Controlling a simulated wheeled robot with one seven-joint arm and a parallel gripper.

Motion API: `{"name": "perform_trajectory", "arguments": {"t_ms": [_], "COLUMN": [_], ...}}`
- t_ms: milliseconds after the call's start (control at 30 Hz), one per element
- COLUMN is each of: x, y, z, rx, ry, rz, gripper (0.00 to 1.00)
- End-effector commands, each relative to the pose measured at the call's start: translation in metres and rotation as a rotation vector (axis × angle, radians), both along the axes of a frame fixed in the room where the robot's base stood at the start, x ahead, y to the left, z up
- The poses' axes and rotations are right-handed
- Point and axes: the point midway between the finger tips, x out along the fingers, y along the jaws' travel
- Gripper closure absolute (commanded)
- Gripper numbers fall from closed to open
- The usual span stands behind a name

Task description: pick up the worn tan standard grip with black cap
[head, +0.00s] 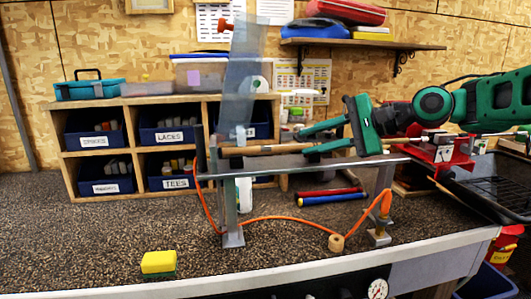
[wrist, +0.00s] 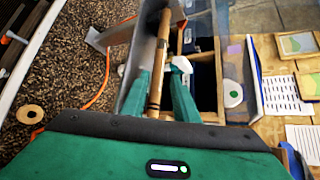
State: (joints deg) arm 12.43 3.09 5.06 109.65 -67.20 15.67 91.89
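The worn tan grip (head: 268,149) lies lengthwise along a raised metal rack in the head view. In the wrist view the tan grip (wrist: 160,60) runs away from me, with dark bands near its close end and a dark part at its far end that may be the black cap. My gripper (head: 303,142) reaches in from the right, pointing left, at the grip's right part. In the wrist view my gripper (wrist: 160,78) is open, one finger on each side of the grip, with gaps showing. I cannot tell its exact height relative to the grip.
The metal rack (head: 232,210) stands on the dark bench, with a clear upright panel (head: 243,75) above it. An orange hose (head: 275,218) loops below. Wooden cubbies (head: 150,102) with bins stand behind. A red vise (head: 440,155) is at right. A yellow sponge (head: 159,262) lies in front.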

Motion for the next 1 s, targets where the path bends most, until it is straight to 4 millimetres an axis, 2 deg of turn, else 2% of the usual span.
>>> {"name": "perform_trajectory", "arguments": {"t_ms": [400, 733, 833, 867, 1000], "x": [0.014, 0.016, 0.016, 0.016, 0.016], "y": [0.04, 0.045, 0.045, 0.045, 0.045], "z": [-0.021, -0.024, -0.023, -0.023, -0.023], "rx": [-0.001, -0.002, -0.002, -0.002, -0.001], "ry": [0.001, -0.001, -0.001, -0.001, 0.0], "rz": [0.002, 0.0, 0.0, 0.0, 0.001], "gripper": [0.73, 0.73, 0.97, 1.0, 1.0]}}
